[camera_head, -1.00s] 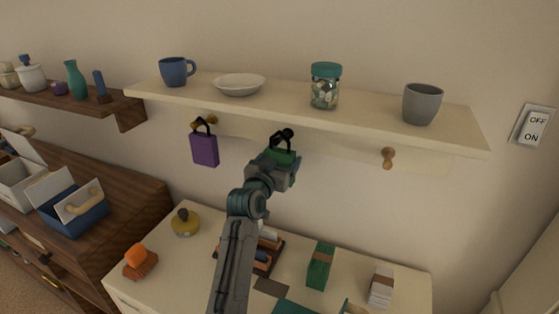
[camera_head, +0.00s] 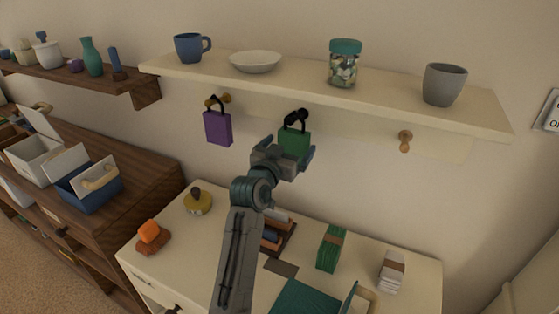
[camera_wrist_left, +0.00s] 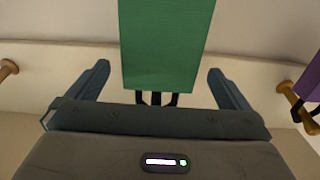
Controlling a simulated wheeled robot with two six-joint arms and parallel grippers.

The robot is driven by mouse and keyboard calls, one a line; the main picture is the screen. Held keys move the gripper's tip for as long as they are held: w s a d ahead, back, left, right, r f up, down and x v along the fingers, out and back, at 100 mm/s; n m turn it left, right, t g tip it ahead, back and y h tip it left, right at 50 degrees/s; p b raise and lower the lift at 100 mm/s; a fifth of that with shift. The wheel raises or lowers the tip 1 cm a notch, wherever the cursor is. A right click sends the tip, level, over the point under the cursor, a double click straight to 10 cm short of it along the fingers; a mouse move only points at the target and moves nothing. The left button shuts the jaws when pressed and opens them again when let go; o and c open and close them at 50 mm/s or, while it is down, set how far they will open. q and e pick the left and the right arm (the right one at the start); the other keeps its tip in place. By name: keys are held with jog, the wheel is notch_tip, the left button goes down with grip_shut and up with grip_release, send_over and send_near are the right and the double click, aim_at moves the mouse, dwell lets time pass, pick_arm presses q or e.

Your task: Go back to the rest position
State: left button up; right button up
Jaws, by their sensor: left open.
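My left gripper (camera_head: 289,160) is in front of the wall under the cream shelf, just below and in front of a green bag (camera_head: 294,141) with a black handle that hangs from a peg. In the left wrist view the fingers of the left gripper (camera_wrist_left: 160,85) are wide apart. The green bag (camera_wrist_left: 165,45) shows beyond and between them, apart from both fingers. Whether its lower edge touches the gripper cannot be told in the head view. My right gripper is not in view.
A purple bag (camera_head: 218,128) hangs on a peg to the left, and a bare peg (camera_head: 405,141) is at the right. The shelf (camera_head: 300,91) above holds a blue mug, bowl, jar and grey cup. A cabinet top (camera_head: 205,232) below holds several items.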

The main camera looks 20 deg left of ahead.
pick_arm(q)
jog(key=s+a+b, duration=0.1)
jog(key=s+b, duration=0.1)
jog(key=s, duration=0.5)
jog(key=s+a+f+g+y, duration=0.1)
jog(key=s+a+f+g, duration=0.25)
jog(key=s+f, duration=0.55)
jog(key=s+a+f+g+y, duration=0.15)
jog(key=s+f+g, duration=0.25)
jog(key=s+f, duration=0.5)
jog(key=s+a+f+n+g+y, duration=0.1)
jog(key=s+a+f+g, duration=0.2)
jog(key=s+f, duration=0.5)
jog(key=s+a+f+g+y, duration=0.1)
jog(key=s+a+f+g, duration=0.2)
jog(key=s, duration=0.8)
jog(key=a+f+g, duration=0.2)
jog(key=a+f, duration=0.1)
jog(key=f, duration=2.8)
jog(key=s+a+f, duration=0.1)
jog(key=s+f, duration=1.7)
jog(key=s, duration=0.1)
jog(key=shift+f+n+g, duration=0.35)
jog(key=shift+n+g, duration=0.05)
jog(key=shift+g, duration=0.05)
